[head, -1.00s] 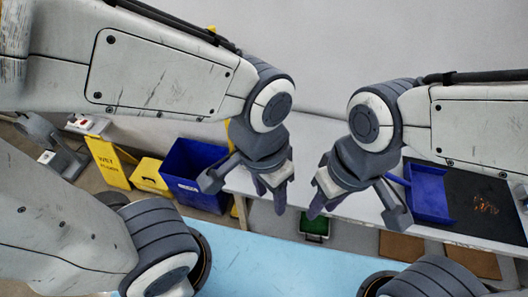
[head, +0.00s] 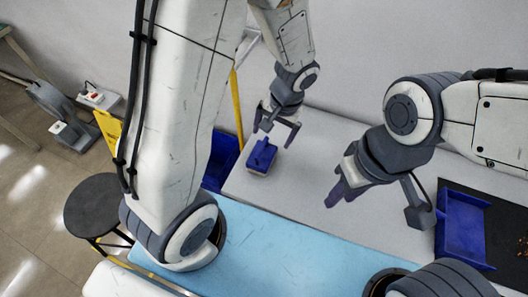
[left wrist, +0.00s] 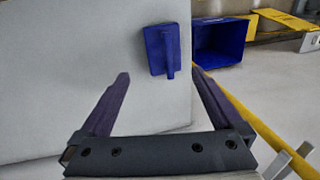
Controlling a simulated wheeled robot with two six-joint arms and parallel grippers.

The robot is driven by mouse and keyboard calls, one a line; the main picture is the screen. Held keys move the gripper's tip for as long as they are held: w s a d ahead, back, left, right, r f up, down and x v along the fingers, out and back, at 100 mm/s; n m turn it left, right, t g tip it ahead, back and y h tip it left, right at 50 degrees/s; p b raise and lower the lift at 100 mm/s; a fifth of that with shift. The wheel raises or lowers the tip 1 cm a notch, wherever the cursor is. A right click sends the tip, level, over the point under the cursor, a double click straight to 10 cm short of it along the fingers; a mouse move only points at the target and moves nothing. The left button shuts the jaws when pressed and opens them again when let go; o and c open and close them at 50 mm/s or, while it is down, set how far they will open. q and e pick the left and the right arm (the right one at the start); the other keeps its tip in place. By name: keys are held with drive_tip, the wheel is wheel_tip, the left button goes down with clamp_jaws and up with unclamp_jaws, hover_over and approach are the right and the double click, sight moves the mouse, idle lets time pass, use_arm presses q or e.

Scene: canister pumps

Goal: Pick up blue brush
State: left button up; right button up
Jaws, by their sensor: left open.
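The blue brush (head: 262,156) lies on the white table near its left end, with its handle up and a pale underside. It also shows in the left wrist view (left wrist: 157,50), ahead of the fingers and right of centre. My left gripper (head: 275,136) is open and empty, above and close to the brush in the head view. In the left wrist view its two fingers (left wrist: 160,85) are wide apart, with the brush beyond their tips and nothing between them. My right gripper (head: 338,198) hangs above the table's front edge; its finger gap is not clear.
A blue bin (left wrist: 219,42) stands beyond the table edge, near a yellow pole (head: 237,110). A blue dustpan (head: 465,230) lies on a dark mat at right. A black stool (head: 93,205) stands at left. The middle of the white table (head: 335,150) is clear.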

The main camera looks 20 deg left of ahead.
use_arm(q)
hover_over(264, 152)
drive_tip(key=f, duration=0.4)
drive_tip(key=d+f+b, duration=0.1)
drive_tip(key=f, duration=0.1)
drive_tip(key=shift+s+f, duration=0.3)
drive_tip(key=shift+f, duration=0.05)
drive_tip(key=f, duration=0.3)
drive_tip(key=a+f, duration=0.1)
drive_tip(key=f, duration=0.1)
drive_tip(key=shift+w+f+b, duration=0.35)
drive_tip(key=c, duration=1.1)
drive_tip(key=shift+r, duration=0.15)
wheel_tip(264, 152, up, 5)
drive_tip(key=shift+f+p, duration=0.2)
drive_tip(key=shift+p, duration=0.5)
drive_tip(key=s+d+r, duration=0.1)
drive_tip(key=d+r, duration=0.1)
drive_tip(key=d, duration=0.1)
drive_tip(key=s+d+r+b, duration=0.1)
drive_tip(key=d+r, duration=0.1)
drive_tip(key=d, duration=0.2)
drive_tip(key=s+d+r, duration=0.1)
drive_tip(key=d+r, duration=0.1)
drive_tip(key=d, duration=0.2)
drive_tip(key=shift+s+d+r, duration=0.1)
drive_tip(key=shift+s, duration=0.3)
